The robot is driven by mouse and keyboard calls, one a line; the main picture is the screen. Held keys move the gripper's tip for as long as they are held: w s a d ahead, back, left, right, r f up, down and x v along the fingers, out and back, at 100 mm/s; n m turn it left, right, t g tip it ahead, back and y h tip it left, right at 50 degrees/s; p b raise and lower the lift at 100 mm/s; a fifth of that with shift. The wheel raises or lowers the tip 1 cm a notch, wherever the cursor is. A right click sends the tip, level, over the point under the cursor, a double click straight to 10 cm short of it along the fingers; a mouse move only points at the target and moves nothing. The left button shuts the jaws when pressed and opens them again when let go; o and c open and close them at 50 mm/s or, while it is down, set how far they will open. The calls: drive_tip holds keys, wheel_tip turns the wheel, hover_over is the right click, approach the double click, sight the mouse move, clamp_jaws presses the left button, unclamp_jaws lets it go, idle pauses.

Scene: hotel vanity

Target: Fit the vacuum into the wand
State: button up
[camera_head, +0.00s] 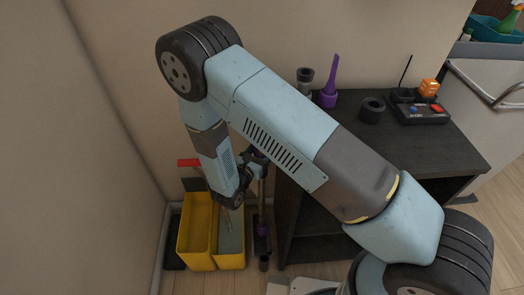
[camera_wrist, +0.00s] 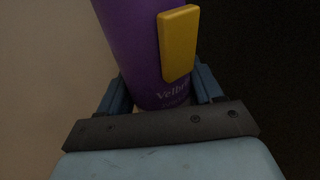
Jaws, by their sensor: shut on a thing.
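A purple cylinder with a yellow button and partly hidden white lettering, seemingly the vacuum (camera_wrist: 130,45), fills the middle of the wrist view. My gripper (camera_wrist: 160,88) is shut on it, one blue finger on each side. In the head view my arm hides most of the gripper; a dark and purple part shows beside it. What seems to be the wand (camera_head: 262,229), a thin upright piece with a purple section, stands by the left side of the dark cabinet, below the gripper. Whether the vacuum touches the wand cannot be seen.
A yellow mop bucket (camera_head: 193,240) stands on the floor left of the wand, close to the wall. The dark cabinet (camera_head: 440,155) carries a purple nozzle (camera_head: 329,88), a grey fitting (camera_head: 305,78), a black ring (camera_head: 371,108) and a dark device with an orange block (camera_head: 428,87).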

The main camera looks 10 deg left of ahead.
drive_tip(key=shift+f, duration=0.25)
drive_tip(key=shift+s+f, duration=0.1)
clamp_jaws()
drive_tip(key=shift+f, duration=0.15)
drive_tip(key=o, duration=1)
unclamp_jaws()
drive_tip(key=shift+f, duration=0.1)
drive_tip(key=o, duration=0.5)
drive_tip(key=shift+c, duration=0.2)
